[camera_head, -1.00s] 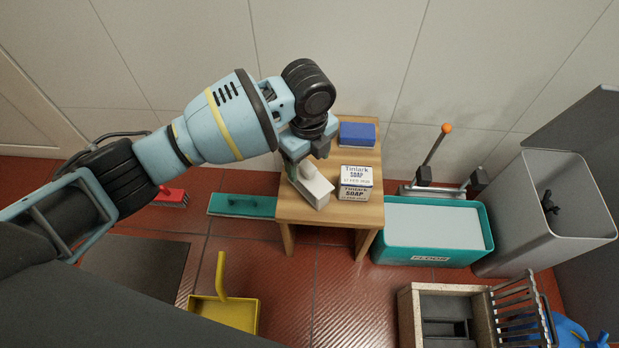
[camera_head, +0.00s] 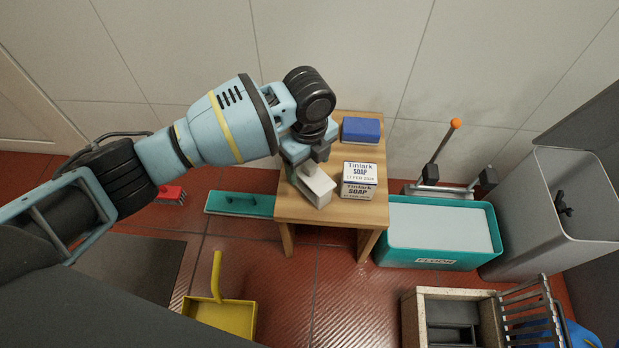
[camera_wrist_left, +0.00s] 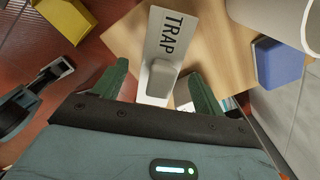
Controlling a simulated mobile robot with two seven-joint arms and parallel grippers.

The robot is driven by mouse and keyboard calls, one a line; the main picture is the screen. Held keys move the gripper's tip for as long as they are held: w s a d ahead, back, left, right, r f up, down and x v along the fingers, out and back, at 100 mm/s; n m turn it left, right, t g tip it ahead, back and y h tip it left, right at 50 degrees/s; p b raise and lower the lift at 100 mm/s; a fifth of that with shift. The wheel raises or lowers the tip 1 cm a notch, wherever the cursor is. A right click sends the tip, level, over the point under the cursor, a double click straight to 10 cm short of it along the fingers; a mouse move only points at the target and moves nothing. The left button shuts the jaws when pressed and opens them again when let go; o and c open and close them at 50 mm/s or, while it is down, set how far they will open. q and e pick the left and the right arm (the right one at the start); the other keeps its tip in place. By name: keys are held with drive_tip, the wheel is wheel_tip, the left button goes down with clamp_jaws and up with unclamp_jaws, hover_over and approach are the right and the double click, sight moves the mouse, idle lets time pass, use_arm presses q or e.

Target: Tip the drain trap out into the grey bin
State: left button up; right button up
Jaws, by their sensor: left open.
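The drain trap (camera_wrist_left: 160,40) is a pale plate with a raised grip and the word TRAP in the left wrist view. In the head view the trap (camera_head: 319,189) lies at the front of a small wooden table. My left gripper (camera_wrist_left: 157,72) is open, with its green fingers on either side of the raised grip. I cannot tell whether they touch it. In the head view my left gripper (camera_head: 303,160) is above the trap, its fingers mostly hidden by the wrist. The grey bin (camera_head: 515,225) stands open on the far right, with a black fitting inside.
A teal tub (camera_head: 430,256) stands between table and bin.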

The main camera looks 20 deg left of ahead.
use_arm(q)
drive_tip(key=shift+f, duration=0.95)
drive_tip(key=shift+f+b, duration=0.3)
drive_tip(key=shift+b, duration=0.05)
drive_tip(key=shift+w, duration=0.1)
drive_tip(key=shift+r, duration=0.1)
use_arm(e)
drive_tip(key=shift+w+f, duration=0.45)
drive_tip(key=shift+f, duration=0.15)
use_arm(q)
drive_tip(key=shift+c, duration=1.4)
drive_tip(key=c, duration=0.9)
use_arm(e)
drive_tip(key=shift+s, duration=0.55)
use_arm(q)
drive_tip(key=shift+r, duration=0.1)
